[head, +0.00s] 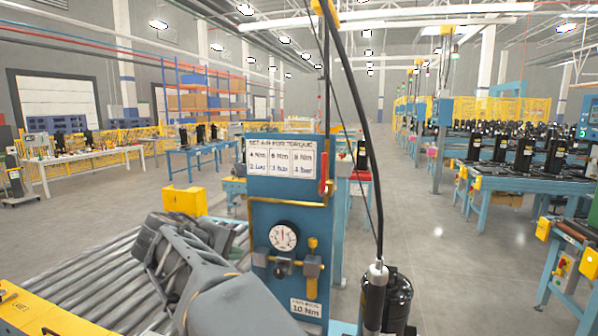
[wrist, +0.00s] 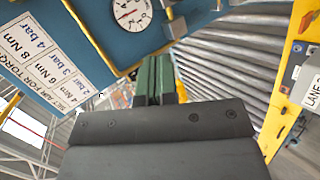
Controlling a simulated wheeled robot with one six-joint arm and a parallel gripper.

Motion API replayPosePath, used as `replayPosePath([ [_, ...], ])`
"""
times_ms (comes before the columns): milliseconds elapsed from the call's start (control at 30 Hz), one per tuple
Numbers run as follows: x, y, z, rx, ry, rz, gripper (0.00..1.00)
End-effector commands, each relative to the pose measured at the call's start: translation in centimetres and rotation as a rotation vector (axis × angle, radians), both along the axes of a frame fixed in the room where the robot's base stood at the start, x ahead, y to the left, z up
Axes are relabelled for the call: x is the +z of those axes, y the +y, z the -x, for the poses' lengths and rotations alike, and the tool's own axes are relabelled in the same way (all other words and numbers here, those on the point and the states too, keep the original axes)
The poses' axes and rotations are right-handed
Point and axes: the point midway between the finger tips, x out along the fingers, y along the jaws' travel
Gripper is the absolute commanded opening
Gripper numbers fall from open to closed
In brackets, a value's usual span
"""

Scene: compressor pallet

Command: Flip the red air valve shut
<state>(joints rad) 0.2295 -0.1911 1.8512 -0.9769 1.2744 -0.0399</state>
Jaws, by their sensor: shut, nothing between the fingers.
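A blue panel (head: 262,215) stands in front of me with a round white gauge (head: 284,236), which also shows in the wrist view (wrist: 130,12). Grey fittings (head: 312,266) and a yellow upright part sit beside and below the gauge. My gripper (wrist: 157,60) has its green fingers together and empty, in front of the panel's edge near the gauge. In the head view my arm hides the fingertips.
A roller conveyor (head: 85,285) runs below and left of the panel, with a yellow rail (head: 40,315). A black compressor (head: 398,300) and a hanging tool (head: 375,290) on a cable are right of the panel. The aisle floor further right is clear.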

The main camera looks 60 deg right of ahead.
Motion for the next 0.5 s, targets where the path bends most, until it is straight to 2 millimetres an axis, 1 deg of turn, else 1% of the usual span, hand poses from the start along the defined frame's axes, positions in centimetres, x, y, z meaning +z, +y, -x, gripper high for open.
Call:
replayPosePath([
  [33,2.7,-2.1,-0.2,-0.05,0.02,0.098,0.0],
  [100,6.2,-4.4,-0.2,-0.118,0.043,0.23,0.0],
  [200,10.2,-6.6,0.2,-0.205,0.07,0.382,0.0],
  [300,13.1,-7.8,0.6,-0.272,0.088,0.489,0.0],
  [333,13.7,-8.1,0.7,-0.286,0.092,0.512,0.0],
  [400,14.7,-8.4,0.9,-0.313,0.098,0.55,0.0],
  [500,15.3,-8.6,1.0,-0.328,0.102,0.577,0.0],
])
